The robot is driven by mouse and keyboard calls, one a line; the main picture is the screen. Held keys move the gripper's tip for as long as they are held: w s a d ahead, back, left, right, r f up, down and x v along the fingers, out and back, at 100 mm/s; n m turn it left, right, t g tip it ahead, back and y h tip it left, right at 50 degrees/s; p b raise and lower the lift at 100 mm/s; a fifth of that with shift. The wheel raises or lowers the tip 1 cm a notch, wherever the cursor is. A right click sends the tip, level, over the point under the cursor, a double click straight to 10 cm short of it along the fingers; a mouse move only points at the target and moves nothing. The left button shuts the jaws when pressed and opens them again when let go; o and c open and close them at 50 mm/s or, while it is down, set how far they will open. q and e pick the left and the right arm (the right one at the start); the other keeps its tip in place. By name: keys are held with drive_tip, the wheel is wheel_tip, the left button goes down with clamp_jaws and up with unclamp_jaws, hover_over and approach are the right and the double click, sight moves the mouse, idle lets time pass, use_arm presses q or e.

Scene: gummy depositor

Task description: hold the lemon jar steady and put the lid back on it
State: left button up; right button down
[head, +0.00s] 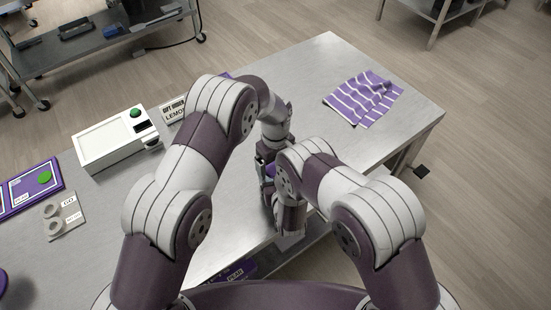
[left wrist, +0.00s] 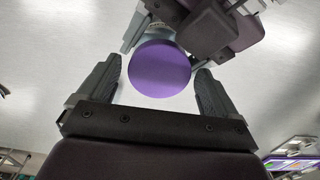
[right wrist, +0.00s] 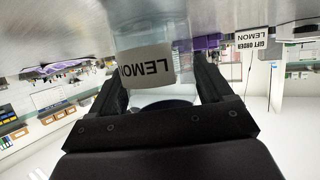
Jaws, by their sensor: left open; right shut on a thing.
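The lemon jar (right wrist: 145,35) is clear, with a white LEMON label (right wrist: 147,67), and shows in the right wrist view. My right gripper (right wrist: 157,75) is shut on it, one finger at each side. The purple round lid (left wrist: 160,69) shows from above in the left wrist view, at the jar's top. I cannot tell whether it is fully seated. My left gripper (left wrist: 158,78) is open, with its fingers on either side of the lid and gaps visible. In the head view my arms hide most of the jar; only a bit of purple shows by the left gripper (head: 266,178).
A purple striped cloth (head: 363,97) lies at the table's right. A white machine with a green button (head: 115,140) and a gift order sign (head: 174,112) stand at the left. A purple board (head: 30,187) and a grey plate with rings (head: 65,217) lie further left.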

use_arm(q)
drive_tip(key=c, duration=1.1)
drive_tip(key=m, duration=0.7)
drive_tip(key=shift+m, duration=0.4)
drive_tip(key=m, duration=0.5)
drive_tip(key=o, duration=1.2)
